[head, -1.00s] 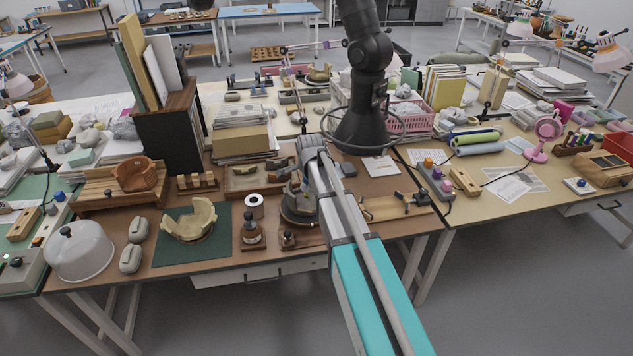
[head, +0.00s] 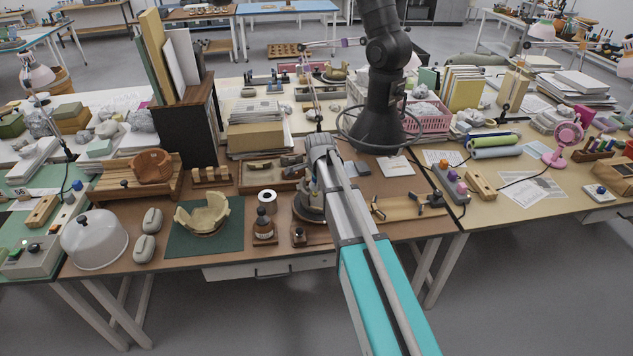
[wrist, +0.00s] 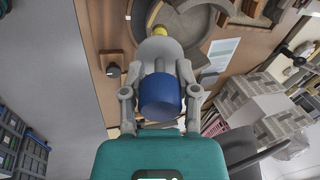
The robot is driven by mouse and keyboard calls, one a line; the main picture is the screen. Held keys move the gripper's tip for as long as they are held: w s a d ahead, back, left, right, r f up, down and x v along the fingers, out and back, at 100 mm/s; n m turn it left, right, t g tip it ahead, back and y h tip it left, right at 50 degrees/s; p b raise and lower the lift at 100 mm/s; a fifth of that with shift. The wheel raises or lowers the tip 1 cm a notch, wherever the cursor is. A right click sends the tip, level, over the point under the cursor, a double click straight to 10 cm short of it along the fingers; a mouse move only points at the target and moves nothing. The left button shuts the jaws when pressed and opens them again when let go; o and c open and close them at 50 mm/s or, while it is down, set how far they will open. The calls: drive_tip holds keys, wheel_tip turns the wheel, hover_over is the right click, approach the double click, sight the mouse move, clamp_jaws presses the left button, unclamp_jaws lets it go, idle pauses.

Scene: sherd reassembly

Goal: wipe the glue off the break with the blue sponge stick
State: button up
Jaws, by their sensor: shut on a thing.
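My gripper (wrist: 159,62) is shut on the blue sponge stick, whose thick blue end (wrist: 160,97) shows between the fingers in the wrist view. A small yellow piece (wrist: 158,30) shows just past the fingertips; I cannot tell what it belongs to. Beyond them is a round grey ring-shaped form (wrist: 190,18), partly hidden by the gripper. In the head view my arm hides the gripper and part of a dark round stand (head: 304,208). A cream broken bowl (head: 203,216) with a jagged rim sits on a green mat (head: 180,243). I cannot make out glue on any break.
A brown bottle (head: 264,228), a white roll (head: 267,198) and a small dark-topped jar (head: 299,237) stand left of my arm. A wooden clamp board (head: 405,208) lies to its right. A white dome (head: 94,240) stands at the table's left.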

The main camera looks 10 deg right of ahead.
sight(316, 193)
drive_tip(key=shift+s+b+x, duration=0.15)
drive_tip(key=shift+b+x, duration=1.85)
drive_tip(key=shift+x, duration=0.1)
drive_tip(key=shift+s+b+x, duration=0.15)
drive_tip(key=shift+b+x, duration=1.85)
drive_tip(key=shift+x, duration=0.1)
drive_tip(key=shift+d, duration=3.2)
drive_tip(key=p+v, duration=0.8)
drive_tip(key=shift+w, duration=0.3)
drive_tip(key=shift+r, duration=0.35)
